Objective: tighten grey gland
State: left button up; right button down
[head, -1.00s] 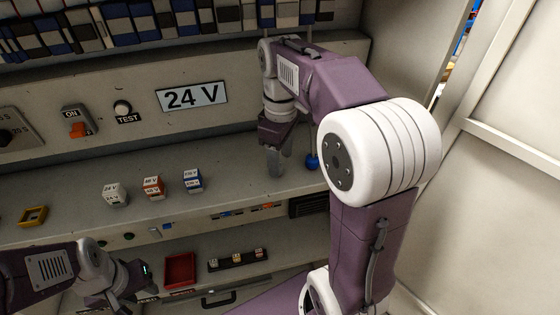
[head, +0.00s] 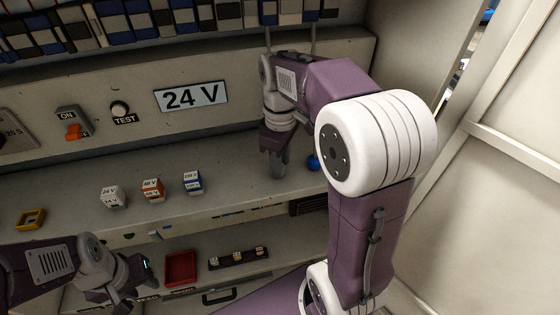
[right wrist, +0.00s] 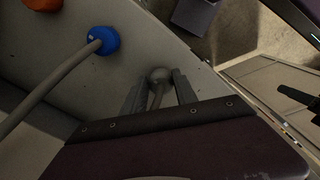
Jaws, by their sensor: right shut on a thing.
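The grey gland (right wrist: 160,74) shows in the right wrist view as a rounded grey end with a grey cable running from it between my fingers. My right gripper (right wrist: 158,92) has one finger on each side and is shut on it. In the head view my right gripper (head: 274,170) points down at the shelf, and the gland is hidden there by the fingers. My left gripper (head: 146,272) is at the lower left, away from the gland; its fingers are too unclear to judge.
A blue gland (right wrist: 104,40) with a grey cable is beside the grey one; it also shows in the head view (head: 313,163). Three labelled cubes (head: 152,190) and a yellow frame (head: 31,218) stand on the shelf. A red tray (head: 181,268) is below.

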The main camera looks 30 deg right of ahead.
jog(key=shift+a+m, duration=0.1)
jog(key=shift+m, duration=0.3)
jog(key=m, duration=0.4)
jog(key=shift+a+m, duration=0.1)
jog(key=shift+m, duration=0.3)
jog(key=m, duration=0.6)
jog(key=shift+a, duration=0.1)
jog(key=m, duration=0.6)
jog(key=shift+w+a+r+m, duration=0.1)
jog(key=shift+w+m, duration=0.1)
jog(key=shift+m, duration=0.2)
pick_arm(q)
jog(key=shift+w+a+f, duration=0.1)
jog(key=shift+w+a, duration=0.05)
jog(key=shift+a, duration=0.25)
pick_arm(e)
jog(key=m, duration=0.5)
jog(key=shift+w, duration=0.15)
jog(key=shift+m, duration=0.4)
